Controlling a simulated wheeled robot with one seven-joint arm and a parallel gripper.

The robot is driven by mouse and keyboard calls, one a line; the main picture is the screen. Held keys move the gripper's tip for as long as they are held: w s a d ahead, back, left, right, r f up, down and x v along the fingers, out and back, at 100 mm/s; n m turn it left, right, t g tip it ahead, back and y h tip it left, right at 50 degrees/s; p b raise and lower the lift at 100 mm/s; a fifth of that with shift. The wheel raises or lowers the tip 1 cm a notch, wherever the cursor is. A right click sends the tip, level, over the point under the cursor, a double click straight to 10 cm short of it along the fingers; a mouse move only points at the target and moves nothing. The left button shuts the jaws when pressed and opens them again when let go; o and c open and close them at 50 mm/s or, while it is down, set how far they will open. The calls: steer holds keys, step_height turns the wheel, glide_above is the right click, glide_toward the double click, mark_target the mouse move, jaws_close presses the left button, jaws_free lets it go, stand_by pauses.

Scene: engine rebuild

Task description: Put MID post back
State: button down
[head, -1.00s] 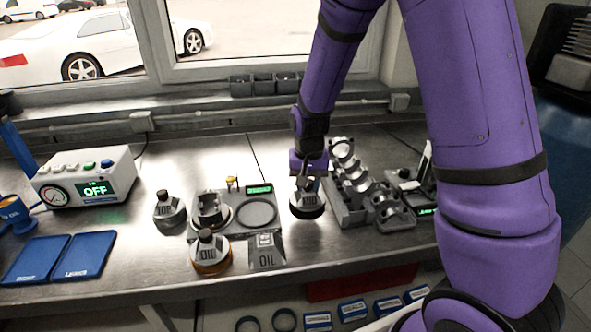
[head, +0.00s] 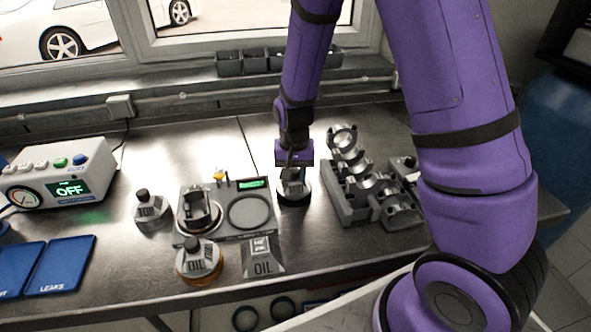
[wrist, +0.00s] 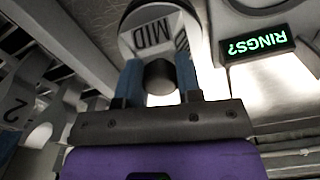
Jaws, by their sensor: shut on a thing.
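The MID post is a grey tapered block with a dark knob; its MID label (wrist: 150,32) shows upside down in the wrist view. My gripper (wrist: 160,85) is shut on the knob, one blue finger on each side. In the head view my gripper (head: 293,160) points down with the MID post (head: 293,187) under it, between the grey plate and the engine block. A dark round base shows at the post's foot. I cannot tell whether the post touches the bench.
A grey plate (head: 233,225) with a green display and a round recess lies left of the post. The TOP post (head: 148,210), OIL post (head: 197,262) and an OIL-marked wedge (head: 263,260) stand around it. The engine block (head: 350,195) stands close on the right.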

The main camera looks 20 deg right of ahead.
steer(key=shift+f, duration=0.15)
steer(key=c, duration=0.8)
jaws_free()
step_height(320, 180, up, 11)
steer(key=s+d+r+n+t, duration=0.1)
steer(key=s+d+r, duration=0.1)
steer(key=s+r, duration=0.45)
steer(key=s+d+r+n+t, duration=0.1)
steer(key=s+d+r+t, duration=0.2)
steer(key=r, duration=0.6)
steer(key=s+r, duration=0.2)
steer(key=s, duration=0.2)
steer(key=s+d+r+n, duration=0.1)
steer(key=s+r, duration=0.1)
steer(key=s, duration=0.3)
steer(key=s+d+r+n+t, duration=0.1)
steer(key=s, duration=0.3)
steer(key=shift+s+r, duration=0.2)
steer(key=shift+r, duration=0.2)
